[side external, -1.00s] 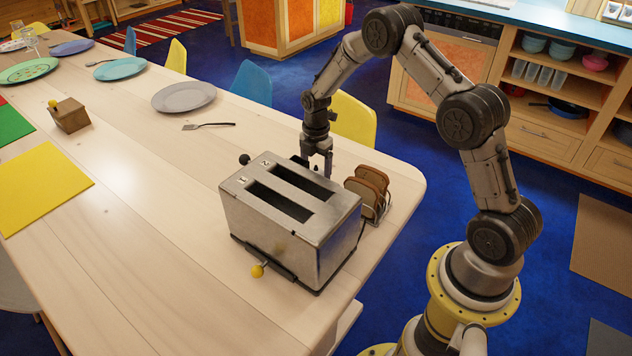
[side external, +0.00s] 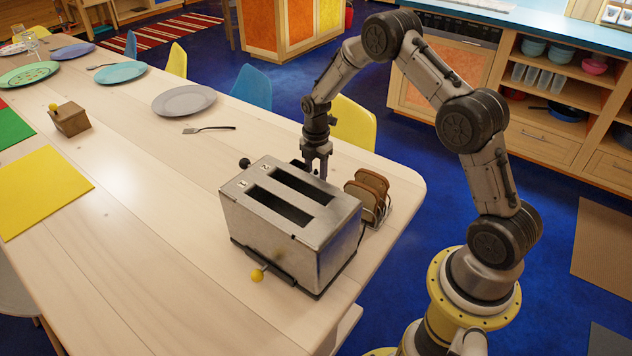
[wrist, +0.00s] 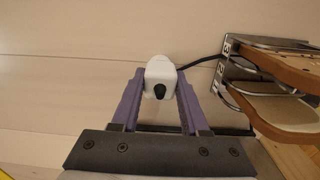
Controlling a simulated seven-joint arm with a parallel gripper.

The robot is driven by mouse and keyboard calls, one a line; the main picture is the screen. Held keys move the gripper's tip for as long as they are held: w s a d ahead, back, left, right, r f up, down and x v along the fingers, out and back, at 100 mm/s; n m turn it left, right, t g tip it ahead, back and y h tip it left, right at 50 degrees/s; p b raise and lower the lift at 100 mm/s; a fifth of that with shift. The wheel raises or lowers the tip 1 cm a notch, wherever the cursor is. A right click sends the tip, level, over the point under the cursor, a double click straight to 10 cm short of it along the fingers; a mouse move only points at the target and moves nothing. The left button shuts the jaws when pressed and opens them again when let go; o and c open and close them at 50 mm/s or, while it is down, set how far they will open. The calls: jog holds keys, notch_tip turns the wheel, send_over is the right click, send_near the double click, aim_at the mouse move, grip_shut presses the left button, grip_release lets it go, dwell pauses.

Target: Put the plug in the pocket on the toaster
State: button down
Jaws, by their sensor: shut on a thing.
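The metal toaster (side external: 291,224) stands on the table with two dark slots on top, a black knob on its far left and a yellow-knobbed lever at its front. My gripper (side external: 316,172) points down just behind the toaster's far side; its fingertips are partly hidden there. In the wrist view my gripper (wrist: 160,82) is shut on the white plug (wrist: 160,70), which has a dark round spot. A black cord runs from near the plug to the right. The plug is hidden in the side view. I cannot make out the pocket on the toaster.
A wire rack with toast (side external: 368,196) stands close right of my gripper; it also shows in the wrist view (wrist: 236,85). The table's middle is clear.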

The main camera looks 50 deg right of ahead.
aim_at(316, 173)
notch_tip(316, 173, up, 25)
jog(key=a, duration=0.8)
jog(key=f, duration=0.4)
jog(key=shift+w+d+f, duration=0.2)
jog(key=shift+w+d, duration=0.15)
jog(key=shift+d, duration=0.05)
jog(key=shift+f, duration=2.95)
jog(key=shift+f, duration=1.65)
jog(key=shift+c, duration=1.7)
grip_release()
